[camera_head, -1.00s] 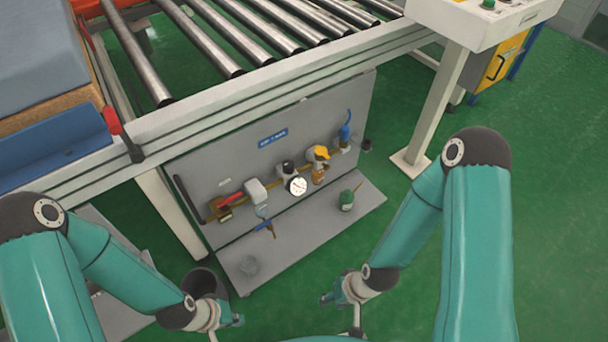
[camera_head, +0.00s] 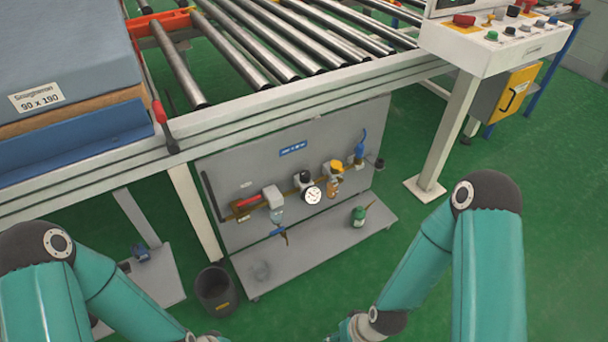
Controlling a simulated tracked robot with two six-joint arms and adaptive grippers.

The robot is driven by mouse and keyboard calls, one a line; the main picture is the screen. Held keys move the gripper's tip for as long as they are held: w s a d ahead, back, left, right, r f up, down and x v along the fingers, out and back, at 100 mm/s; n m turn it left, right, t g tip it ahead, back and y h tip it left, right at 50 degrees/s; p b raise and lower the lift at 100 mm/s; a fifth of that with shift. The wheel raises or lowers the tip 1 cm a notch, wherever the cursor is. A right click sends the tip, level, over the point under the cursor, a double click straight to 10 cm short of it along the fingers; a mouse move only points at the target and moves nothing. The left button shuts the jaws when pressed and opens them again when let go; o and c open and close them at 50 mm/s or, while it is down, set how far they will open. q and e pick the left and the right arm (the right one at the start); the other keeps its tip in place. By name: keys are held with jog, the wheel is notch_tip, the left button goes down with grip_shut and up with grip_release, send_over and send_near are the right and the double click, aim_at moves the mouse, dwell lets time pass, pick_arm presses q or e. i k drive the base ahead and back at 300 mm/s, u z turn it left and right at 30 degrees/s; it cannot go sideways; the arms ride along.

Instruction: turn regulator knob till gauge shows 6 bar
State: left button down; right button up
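The round white pressure gauge (camera_head: 313,195) sits on the air line of a grey panel (camera_head: 240,172) under the roller conveyor. Its needle reading is too small to tell. A black knob (camera_head: 303,179) shows just above and left of the gauge; it looks like the regulator knob. My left gripper is cut off by the bottom edge, with only its wrist showing. My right gripper (camera_head: 340,332) shows partly at the bottom edge, in front of and below the panel, touching nothing that I can see. Its fingers are not clear.
A red-handled valve (camera_head: 248,202), a yellow-topped part (camera_head: 334,167) and a blue fitting (camera_head: 360,148) flank the gauge. A green oil can (camera_head: 359,216) stands on the panel's shelf (camera_head: 330,236). A black bin (camera_head: 215,291) stands at left. The conveyor frame (camera_head: 300,104) overhangs the panel.

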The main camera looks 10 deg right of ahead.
aim_at(305, 175)
jog(key=u, duration=0.05)
jog(key=i, duration=0.9)
jog(key=z, duration=0.1)
